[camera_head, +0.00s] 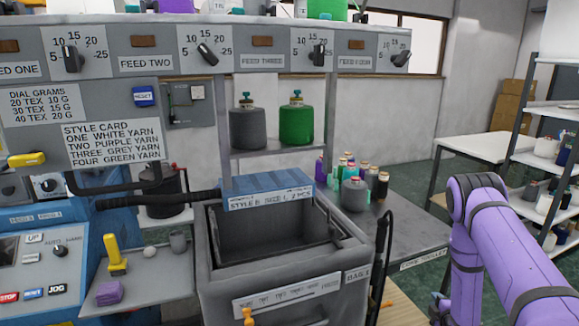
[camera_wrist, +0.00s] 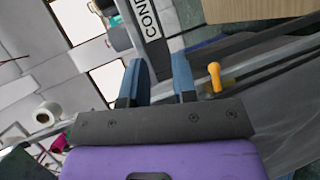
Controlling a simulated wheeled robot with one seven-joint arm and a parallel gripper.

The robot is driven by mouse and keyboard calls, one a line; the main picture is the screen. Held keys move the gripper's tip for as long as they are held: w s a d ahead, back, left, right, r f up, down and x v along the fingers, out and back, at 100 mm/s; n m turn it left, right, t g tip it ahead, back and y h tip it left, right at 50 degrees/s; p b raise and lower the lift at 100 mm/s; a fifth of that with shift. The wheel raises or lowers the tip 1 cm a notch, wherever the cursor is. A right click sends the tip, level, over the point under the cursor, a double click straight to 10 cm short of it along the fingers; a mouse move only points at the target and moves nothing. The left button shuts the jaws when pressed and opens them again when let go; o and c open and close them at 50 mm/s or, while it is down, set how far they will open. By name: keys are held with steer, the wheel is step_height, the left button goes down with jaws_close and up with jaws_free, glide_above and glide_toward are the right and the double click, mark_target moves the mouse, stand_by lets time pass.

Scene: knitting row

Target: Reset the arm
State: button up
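My gripper (camera_wrist: 161,70) shows in the wrist view as two blue fingers on a dark grey bar. The fingers stand apart with a clear gap and nothing between them. My purple arm (camera_head: 500,250) shows at the right of the head view, bent, beside the cone table (camera_head: 420,248). The gripper itself is outside the head view.
A grey bin (camera_head: 240,285) with an open top stands at the centre. A blue control panel (camera_head: 38,265) is at the left. Feed dials (camera_head: 207,54) run above. Several cones (camera_head: 355,194) stand on the table, and a shelf rack (camera_head: 552,115) stands at the right.

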steer(key=w+a+r+m+g, duration=0.2)
steer(key=r+m, duration=0.1)
steer(key=r, duration=1.1)
steer(key=w+a+r+m+g, duration=0.1)
steer(key=w+a+r+m, duration=0.2)
steer(key=r, duration=1.2)
steer(key=s+a+r+m+g, duration=0.1)
steer(key=s+a+r+m, duration=0.2)
steer(key=s+r, duration=0.45)
steer(key=s+a+r+m+g+y, duration=0.1)
steer(key=s+a+r+m, duration=0.15)
steer(key=s+r, duration=0.55)
steer(key=s+a+r+m+g, duration=0.1)
steer(key=s+a+r+g, duration=0.1)
steer(key=s+a+r, duration=0.4)
steer(key=s+a+r+m+g, duration=0.1)
steer(key=s+r, duration=0.1)
steer(key=s, duration=0.8)
steer(key=s+a+r+m+g, duration=0.1)
steer(key=s+r+m, duration=0.1)
steer(key=s, duration=0.9)
steer(key=shift+s+y, duration=0.25)
steer(key=shift+y, duration=0.15)
steer(key=shift+a+m, duration=0.15)
steer(key=shift+m, duration=0.1)
